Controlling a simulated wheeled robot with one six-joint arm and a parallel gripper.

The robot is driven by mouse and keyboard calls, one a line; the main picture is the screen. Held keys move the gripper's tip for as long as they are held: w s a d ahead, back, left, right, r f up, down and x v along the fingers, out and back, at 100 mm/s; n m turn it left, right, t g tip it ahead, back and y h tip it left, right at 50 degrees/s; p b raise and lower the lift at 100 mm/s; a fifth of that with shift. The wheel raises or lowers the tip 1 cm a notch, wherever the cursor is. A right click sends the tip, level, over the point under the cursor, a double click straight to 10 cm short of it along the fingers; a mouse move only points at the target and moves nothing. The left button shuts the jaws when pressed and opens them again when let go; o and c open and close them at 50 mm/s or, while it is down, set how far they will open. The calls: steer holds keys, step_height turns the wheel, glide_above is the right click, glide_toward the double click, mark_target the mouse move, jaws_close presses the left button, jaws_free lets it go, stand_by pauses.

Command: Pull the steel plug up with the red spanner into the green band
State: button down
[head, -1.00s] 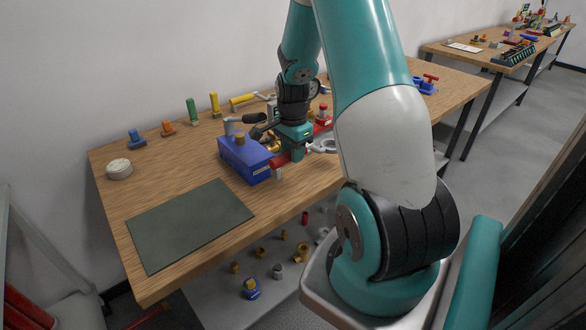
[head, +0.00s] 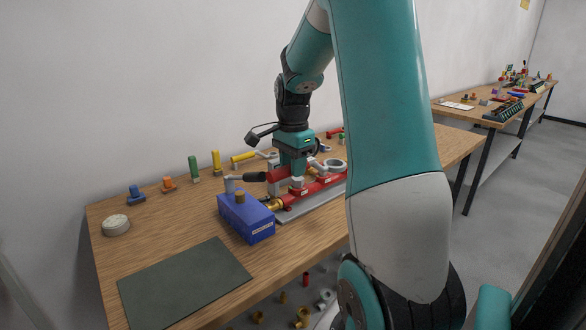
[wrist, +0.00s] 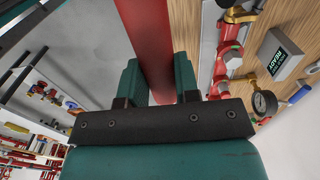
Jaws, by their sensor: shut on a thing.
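My gripper (head: 293,168) is over the red pipe assembly in the head view, just right of the blue box. In the wrist view my gripper (wrist: 157,82) has its two teal fingers shut on a red bar, which I take for the red spanner (wrist: 147,40). The red spanner (head: 278,174) also shows below the fingers in the head view. A small pale fitting (head: 297,184) stands on the assembly under my gripper. I cannot tell whether it is the steel plug, or whether the spanner touches it. I cannot make out a green band.
The blue box (head: 246,218) with a black-handled lever stands left of the red pipe assembly (head: 322,188). The wrist view shows a gauge (wrist: 263,103) and a grey labelled box (wrist: 284,56). Several coloured fittings line the wall. A dark green mat (head: 185,283) lies clear at the front left.

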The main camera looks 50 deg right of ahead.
step_height(320, 180, up, 4)
steer(key=p, duration=0.4)
steer(key=shift+r, duration=0.1)
stand_by(0.7)
